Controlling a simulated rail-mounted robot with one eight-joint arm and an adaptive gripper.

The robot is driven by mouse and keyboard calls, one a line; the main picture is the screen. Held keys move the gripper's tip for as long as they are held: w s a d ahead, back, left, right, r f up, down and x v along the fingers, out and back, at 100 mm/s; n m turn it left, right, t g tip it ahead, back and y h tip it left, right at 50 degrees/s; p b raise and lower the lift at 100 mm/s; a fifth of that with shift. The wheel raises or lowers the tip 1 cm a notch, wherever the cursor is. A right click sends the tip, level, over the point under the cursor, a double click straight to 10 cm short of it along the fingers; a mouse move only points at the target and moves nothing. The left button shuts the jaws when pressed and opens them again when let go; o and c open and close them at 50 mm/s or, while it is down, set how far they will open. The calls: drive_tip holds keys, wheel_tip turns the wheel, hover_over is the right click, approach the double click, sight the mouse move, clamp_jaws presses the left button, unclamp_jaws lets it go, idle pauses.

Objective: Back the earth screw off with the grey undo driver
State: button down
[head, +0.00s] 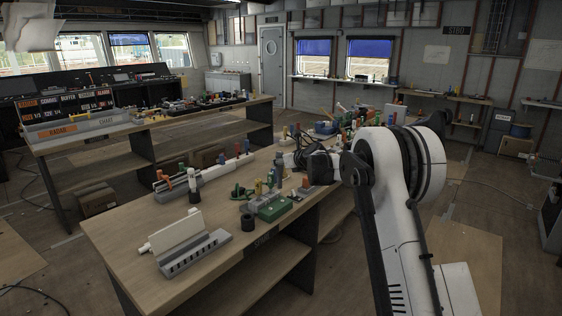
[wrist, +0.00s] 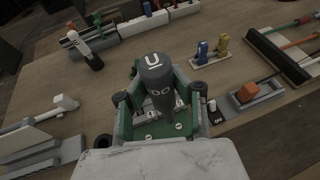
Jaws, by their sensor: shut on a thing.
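The grey undo driver (wrist: 154,66) stands large in the middle of the wrist view, with white lettering on its top and side. My gripper (wrist: 160,96) is shut on it, with the finger parts mostly hidden around the handle. The driver is over the green box (head: 272,209), which carries several pale screw heads, one of them a screw (wrist: 178,126) beside the driver's lower end. I cannot tell whether the driver's tip touches a screw, or which screw is the earth screw. In the head view my gripper is small and dark above the bench, partly hidden by my arm.
A white panel on a slotted grey rack (head: 185,245) stands left of the box. An orange block (wrist: 247,92) on a grey base is to the right. Blue (wrist: 202,50) and yellow (wrist: 222,45) pieces stand behind. The bench (head: 125,230) is bare at its left front.

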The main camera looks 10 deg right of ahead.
drive_tip(key=shift+w+d, duration=0.4)
drive_tip(key=shift+d, duration=0.3)
